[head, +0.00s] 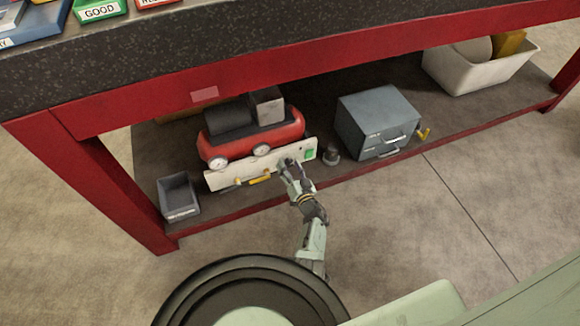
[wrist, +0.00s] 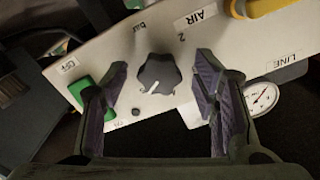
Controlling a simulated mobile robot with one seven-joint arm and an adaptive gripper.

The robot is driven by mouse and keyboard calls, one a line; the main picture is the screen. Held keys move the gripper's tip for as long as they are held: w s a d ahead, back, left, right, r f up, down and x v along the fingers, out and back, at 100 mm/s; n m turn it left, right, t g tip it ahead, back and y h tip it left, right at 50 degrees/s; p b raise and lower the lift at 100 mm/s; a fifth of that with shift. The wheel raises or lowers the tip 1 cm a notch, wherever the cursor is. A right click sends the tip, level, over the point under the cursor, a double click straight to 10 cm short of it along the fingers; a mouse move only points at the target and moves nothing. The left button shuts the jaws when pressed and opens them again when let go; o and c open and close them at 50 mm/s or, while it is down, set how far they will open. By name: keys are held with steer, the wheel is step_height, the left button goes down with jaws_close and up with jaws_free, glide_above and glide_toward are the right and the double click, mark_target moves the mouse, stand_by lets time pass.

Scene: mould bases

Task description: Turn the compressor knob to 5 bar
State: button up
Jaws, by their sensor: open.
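The red compressor (head: 240,141) stands on the lower shelf, with a pale control panel (head: 232,177) along its front. In the wrist view the panel (wrist: 210,50) appears turned over, with its lettering upside down. The black lobed knob (wrist: 159,73) sits on it, its white mark pointing down and slightly left in that picture. A "2" and "bar" are printed near the knob; other scale figures are not readable. My gripper (head: 287,164) is at the panel. In the wrist view my gripper (wrist: 162,72) is open, one finger on each side of the knob, with visible gaps.
A green switch (wrist: 83,90) lies beside the left finger, and a round gauge (wrist: 262,97) beyond the right one. A yellow part (wrist: 255,7) is at the top. A grey toolbox (head: 376,122) and an open bin (head: 178,197) flank the compressor under the red bench.

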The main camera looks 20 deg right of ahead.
steer(key=shift+r, duration=0.1)
steer(key=shift+r, duration=4.95)
